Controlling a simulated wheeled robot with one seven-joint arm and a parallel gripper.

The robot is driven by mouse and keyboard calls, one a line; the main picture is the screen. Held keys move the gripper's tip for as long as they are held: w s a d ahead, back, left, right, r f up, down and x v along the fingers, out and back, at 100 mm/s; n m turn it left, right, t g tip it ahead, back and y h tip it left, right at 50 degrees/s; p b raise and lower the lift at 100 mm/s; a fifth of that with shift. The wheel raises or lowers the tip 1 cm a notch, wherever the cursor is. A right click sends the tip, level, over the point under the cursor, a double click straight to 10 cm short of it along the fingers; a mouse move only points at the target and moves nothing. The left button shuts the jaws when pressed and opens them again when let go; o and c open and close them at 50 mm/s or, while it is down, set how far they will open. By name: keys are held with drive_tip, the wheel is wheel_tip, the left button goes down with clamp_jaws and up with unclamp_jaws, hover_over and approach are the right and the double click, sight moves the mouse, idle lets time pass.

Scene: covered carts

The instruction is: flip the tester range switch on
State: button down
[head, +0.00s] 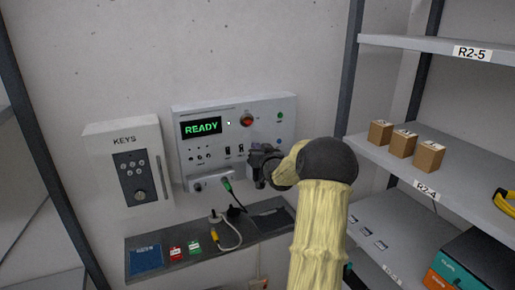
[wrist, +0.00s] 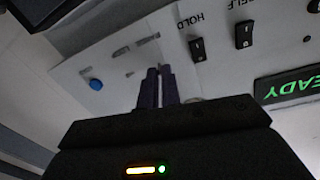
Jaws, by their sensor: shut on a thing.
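The tester (head: 215,165) is a pale grey wall panel with a green READY display (head: 201,127); the display also shows in the wrist view (wrist: 290,87). My gripper (wrist: 159,72) is at the panel face, its dark fingers almost together on something thin. In the head view my gripper (head: 255,160) is at the panel's lower right. What it holds appears to be the range switch; the fingers hide its lever and position. Two black rocker switches stand beside it in the wrist view, one marked HOLD (wrist: 198,48), the other partly read as SELF (wrist: 244,34).
A KEYS box (head: 128,165) is on the wall at left. A narrow shelf (head: 215,240) below the tester holds a blue pad, small red and green items and a cable. Shelving with small boxes (head: 402,144) stands at right. A blue button (wrist: 96,84) is near my fingers.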

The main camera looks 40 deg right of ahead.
drive_tip(key=shift+r, duration=0.1)
drive_tip(key=c, duration=1.9)
unclamp_jaws()
drive_tip(key=b+v, duration=0.5)
drive_tip(key=v, duration=1.2)
drive_tip(key=shift+s+d, duration=0.1)
drive_tip(key=shift+s, duration=0.2)
